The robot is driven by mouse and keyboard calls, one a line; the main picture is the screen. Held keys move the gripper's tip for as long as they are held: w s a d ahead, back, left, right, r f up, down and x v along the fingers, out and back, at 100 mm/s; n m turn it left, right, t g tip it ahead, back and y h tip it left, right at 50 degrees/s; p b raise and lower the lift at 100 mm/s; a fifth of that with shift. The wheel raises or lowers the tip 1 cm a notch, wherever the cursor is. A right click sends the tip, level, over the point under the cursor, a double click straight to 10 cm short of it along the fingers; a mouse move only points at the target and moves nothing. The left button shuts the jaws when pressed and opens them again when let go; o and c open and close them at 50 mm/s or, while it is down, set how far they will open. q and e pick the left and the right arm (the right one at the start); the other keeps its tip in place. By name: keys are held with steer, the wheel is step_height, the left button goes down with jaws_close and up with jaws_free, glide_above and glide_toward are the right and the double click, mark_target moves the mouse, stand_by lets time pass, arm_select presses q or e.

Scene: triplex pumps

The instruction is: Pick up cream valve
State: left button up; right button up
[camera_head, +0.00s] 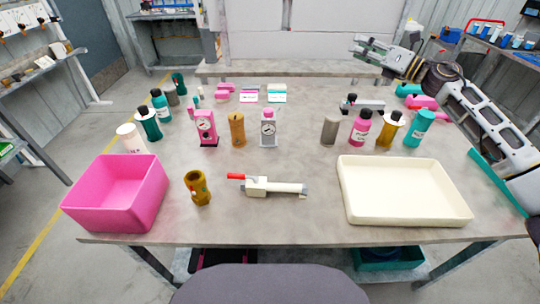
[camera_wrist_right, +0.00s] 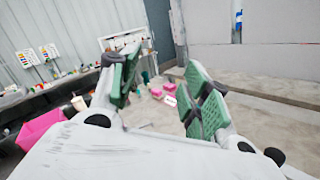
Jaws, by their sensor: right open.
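The cream valve (camera_head: 278,188) lies on its side near the front middle of the table, with a red handle at its left end and a grey tip at its right. My right gripper (camera_head: 362,47) is at the upper right of the head view, raised beyond the table's right part and far from the valve. In the right wrist view its green-padded fingers (camera_wrist_right: 163,88) are apart with nothing between them. I cannot make out the valve in that view. My left gripper is out of view.
A pink bin (camera_head: 91,212) stands left of the valve, with a brown-yellow fitting (camera_head: 198,187) between them. A cream tray (camera_head: 405,215) is to the right. Bottles, gauges and small parts stand in rows behind. The table (camera_head: 300,160) is bare around the valve.

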steer(key=s+a+f+n+g+y, duration=0.1)
steer(key=s+a+f+n+g, duration=0.15)
steer(key=a, duration=0.35)
steer(key=s+a+f+n+g, duration=0.1)
steer(key=s+a+n+g, duration=0.25)
steer(key=a, duration=0.25)
steer(key=n+g+h, duration=0.7)
steer(key=h, duration=0.8)
glide_above(282, 185)
step_height(282, 185, down, 16)
steer(key=shift+f, duration=0.15)
steer(key=shift+f, duration=3.35)
steer(key=shift+f, duration=2.55)
